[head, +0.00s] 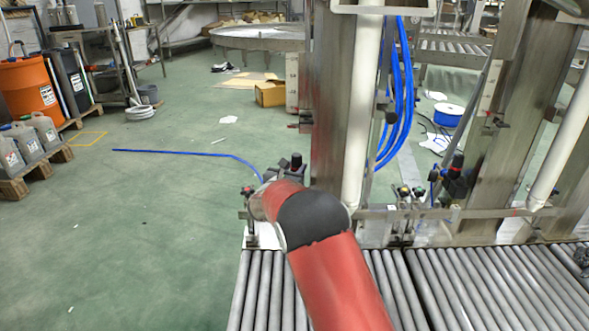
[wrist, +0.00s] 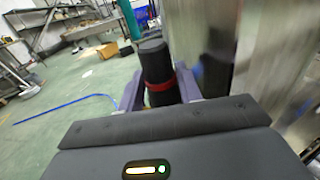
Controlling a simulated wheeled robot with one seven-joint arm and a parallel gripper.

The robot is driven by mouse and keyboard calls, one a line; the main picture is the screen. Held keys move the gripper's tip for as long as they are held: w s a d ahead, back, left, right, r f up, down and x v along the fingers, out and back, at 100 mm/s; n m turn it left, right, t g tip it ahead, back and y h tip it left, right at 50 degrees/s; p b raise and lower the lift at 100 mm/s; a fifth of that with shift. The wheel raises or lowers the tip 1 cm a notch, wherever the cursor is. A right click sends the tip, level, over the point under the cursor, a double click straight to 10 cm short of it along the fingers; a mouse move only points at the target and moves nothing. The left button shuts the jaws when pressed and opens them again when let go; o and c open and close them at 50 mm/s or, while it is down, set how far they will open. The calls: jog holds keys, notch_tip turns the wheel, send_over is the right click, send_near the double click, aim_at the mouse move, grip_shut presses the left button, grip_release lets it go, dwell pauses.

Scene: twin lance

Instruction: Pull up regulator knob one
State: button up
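A black regulator knob with a red ring (wrist: 158,70) stands upright in the wrist view, between the two purple-grey fingers of my gripper (wrist: 160,92). One finger is on each side of it, close to its lower part. I cannot tell whether they touch it. In the head view the black knob top (head: 296,160) shows just beyond my red arm, beside the steel column. The dark gripper (head: 287,172) is there too, partly hidden by my arm. The regulator body below the knob is mostly hidden.
A steel column (head: 338,100) stands close to the right of the knob. Another black and red regulator (head: 456,168) is farther right, near small valves (head: 405,195). A roller conveyor (head: 480,285) runs below. Green floor (head: 150,230) is open to the left, with a blue hose (head: 190,153).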

grip_shut()
jog(key=shift+r, duration=0.65)
jog(key=shift+o, duration=2.4)
grip_release()
jog(key=shift+r, duration=0.1)
jog(key=shift+s+a, duration=0.2)
jog(key=shift+s, duration=0.05)
jog(key=v, duration=0.7)
jog(key=shift+b, duration=0.3)
jog(key=shift+s, duration=0.15)
